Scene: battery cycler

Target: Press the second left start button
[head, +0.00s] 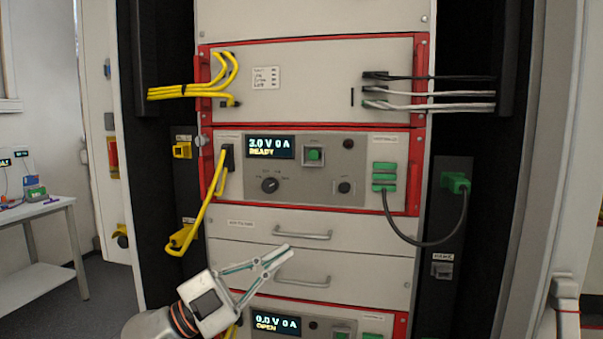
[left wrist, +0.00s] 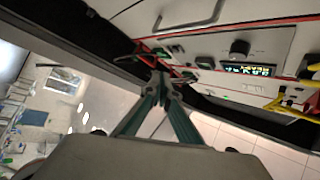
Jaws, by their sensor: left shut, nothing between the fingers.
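The upper cycler unit in the red frame has a lit display (head: 270,147) reading READY. A green start button (head: 314,154) sits to the right of that display. A lower unit shows a display (head: 277,323) reading OPEN, with a partly cut-off green button (head: 341,334) to its right. My left gripper (head: 287,254) is shut and empty, in front of the drawers between the two units and well below the upper button. In the left wrist view its closed fingertips (left wrist: 160,82) point toward a panel with a lit display (left wrist: 248,69). My right gripper is not in view.
Drawer handles (head: 302,235) stick out near my left gripper. Yellow cables (head: 207,197) hang at the left and a dark cable (head: 425,243) loops at the right. The upper unit has a knob (head: 270,185). A side table (head: 40,210) stands at far left.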

